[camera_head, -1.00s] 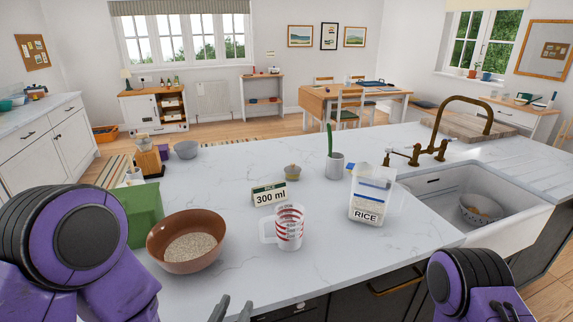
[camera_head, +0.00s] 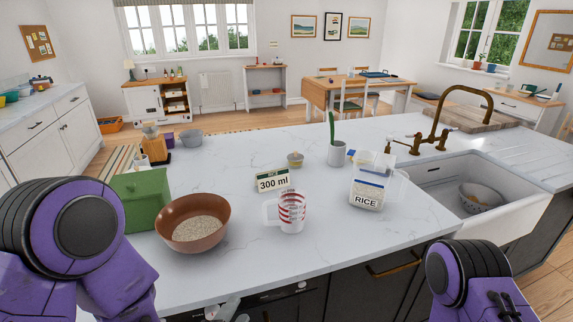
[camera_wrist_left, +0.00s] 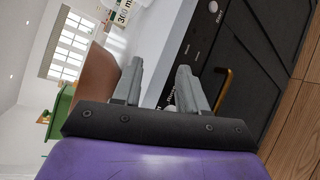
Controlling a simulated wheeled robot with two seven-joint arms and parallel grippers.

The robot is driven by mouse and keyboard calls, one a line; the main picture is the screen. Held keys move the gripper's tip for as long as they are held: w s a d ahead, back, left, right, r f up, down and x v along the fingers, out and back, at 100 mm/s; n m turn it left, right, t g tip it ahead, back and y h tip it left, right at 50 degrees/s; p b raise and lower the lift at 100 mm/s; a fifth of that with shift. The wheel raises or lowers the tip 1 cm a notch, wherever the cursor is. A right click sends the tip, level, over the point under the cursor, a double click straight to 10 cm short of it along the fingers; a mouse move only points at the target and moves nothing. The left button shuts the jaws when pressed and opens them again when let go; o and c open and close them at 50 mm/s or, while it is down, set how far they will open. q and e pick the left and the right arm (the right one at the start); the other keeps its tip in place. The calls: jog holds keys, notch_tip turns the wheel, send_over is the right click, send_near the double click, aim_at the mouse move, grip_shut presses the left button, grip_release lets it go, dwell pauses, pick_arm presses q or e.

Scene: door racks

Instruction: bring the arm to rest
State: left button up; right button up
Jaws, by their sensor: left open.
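My left arm (camera_head: 85,240) is bent at the left edge of the head view. My left gripper (camera_head: 230,311) shows only at the bottom edge there, low by the counter's front. In the left wrist view the left gripper (camera_wrist_left: 160,75) has two grey fingers held apart with nothing between them. My right arm (camera_head: 465,275) shows at the bottom right; its gripper cannot be made out. On the counter stand a brown bowl (camera_head: 194,222) of rice, a clear measuring cup (camera_head: 291,213) with red marks, a rice container (camera_head: 369,188) and a 300 ml sign (camera_head: 272,181).
The white counter (camera_head: 330,245) has its front edge close to my left gripper. A green box (camera_head: 140,203) stands left of the bowl. A sink (camera_head: 475,218) with a bowl (camera_head: 481,197) in it is at the right. A cabinet handle (camera_head: 395,263) sits below the counter.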

pick_arm(q)
jog(key=s+a+f+m+g+y+b, duration=0.2)
jog(key=s+a+f+m+g, duration=0.3)
jog(key=s+a+f, duration=0.4)
jog(key=s+a+f+m+g+y+b, duration=0.1)
jog(key=s+a+f+m+g+y, duration=0.4)
jog(key=f, duration=1.1)
jog(key=s+a+m+g, duration=0.1)
jog(key=s+a+m, duration=0.2)
jog(key=s+a, duration=0.2)
jog(key=shift+s+a+f+y+b, duration=0.2)
jog(key=shift+s+f+y+b, duration=0.1)
jog(key=shift+f+b, duration=0.1)
